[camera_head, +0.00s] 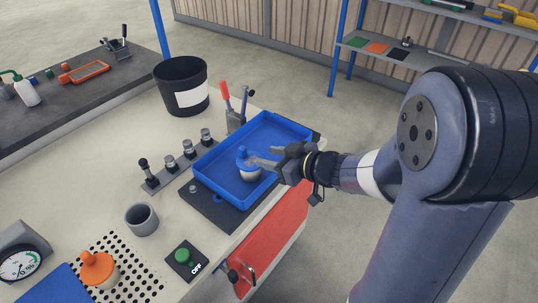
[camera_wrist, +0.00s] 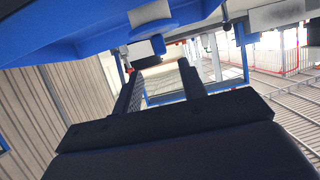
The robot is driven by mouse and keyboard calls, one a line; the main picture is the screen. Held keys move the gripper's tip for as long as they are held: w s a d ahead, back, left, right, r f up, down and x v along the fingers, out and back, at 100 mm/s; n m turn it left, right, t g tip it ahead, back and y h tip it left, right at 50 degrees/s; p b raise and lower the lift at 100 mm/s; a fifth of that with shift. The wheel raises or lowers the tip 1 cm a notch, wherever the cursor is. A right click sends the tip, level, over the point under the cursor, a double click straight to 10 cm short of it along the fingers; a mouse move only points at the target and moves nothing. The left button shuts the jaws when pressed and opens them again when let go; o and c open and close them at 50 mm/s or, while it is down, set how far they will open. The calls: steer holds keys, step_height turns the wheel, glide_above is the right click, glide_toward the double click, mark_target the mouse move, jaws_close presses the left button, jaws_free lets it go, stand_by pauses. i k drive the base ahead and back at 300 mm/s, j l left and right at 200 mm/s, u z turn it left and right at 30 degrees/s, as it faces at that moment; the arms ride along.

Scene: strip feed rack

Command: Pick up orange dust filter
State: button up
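An orange-topped part (camera_head: 98,268) with a pale base, which looks like the orange dust filter, stands upright on a perforated white plate at the lower left in the head view. A similar part with a blue top (camera_head: 243,154) and pale body sits in the blue tray (camera_head: 215,191). My gripper (camera_head: 262,155) is over the right side of that tray, close to the blue-topped part and far from the orange one. In the wrist view its two fingers (camera_wrist: 163,72) stand apart with nothing clearly held. The orange part does not show there.
A grey cup (camera_head: 141,218), a green button box (camera_head: 185,258) and a dial gauge (camera_head: 20,262) stand near the perforated plate. A row of knobs (camera_head: 170,163), a red-handled clamp (camera_head: 226,95) and a black bin (camera_head: 181,85) lie behind. Open bench lies left of the cup.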

mark_target(99, 270)
steer(key=k+j+u, duration=0.15)
steer(key=j+u, duration=0.15)
steer(key=k+j+u, duration=0.25)
steer(key=j+u, duration=0.3)
steer(key=j, duration=0.15)
steer(key=j+u, duration=0.3)
steer(key=k+j, duration=0.05)
steer(key=j, duration=0.05)
